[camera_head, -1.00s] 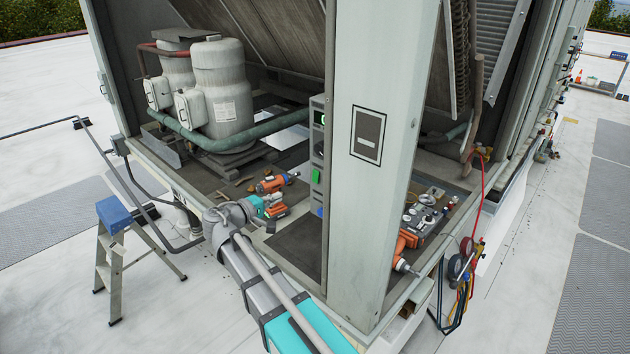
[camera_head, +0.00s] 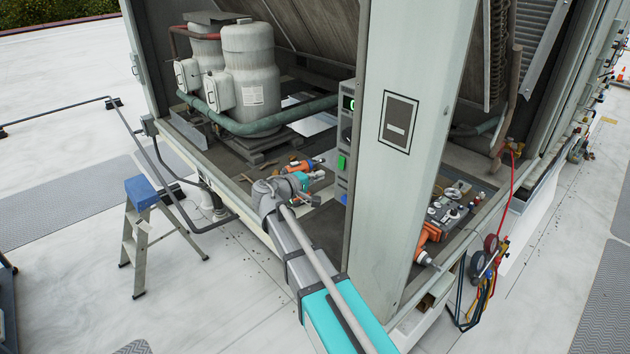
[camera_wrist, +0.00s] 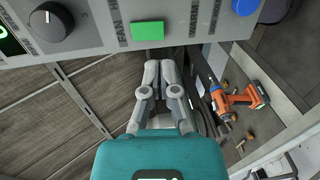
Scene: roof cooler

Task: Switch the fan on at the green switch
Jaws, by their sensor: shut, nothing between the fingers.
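The green switch (camera_wrist: 147,31) sits on the grey control panel (camera_wrist: 90,40), beside lettering that starts with FAN. It also shows in the head view (camera_head: 341,163) on the narrow panel inside the unit. My gripper (camera_wrist: 160,66) is shut and empty. In the wrist view its fingertips appear just below the green switch, near the panel's lower edge. I cannot tell whether they touch the panel.
A black knob (camera_wrist: 52,22) and a blue button (camera_wrist: 245,6) flank the switch. An orange drill (camera_wrist: 232,100) lies on the unit floor. A pale corner post (camera_head: 400,180) stands right of my arm. A stepladder (camera_head: 145,235) stands outside at left.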

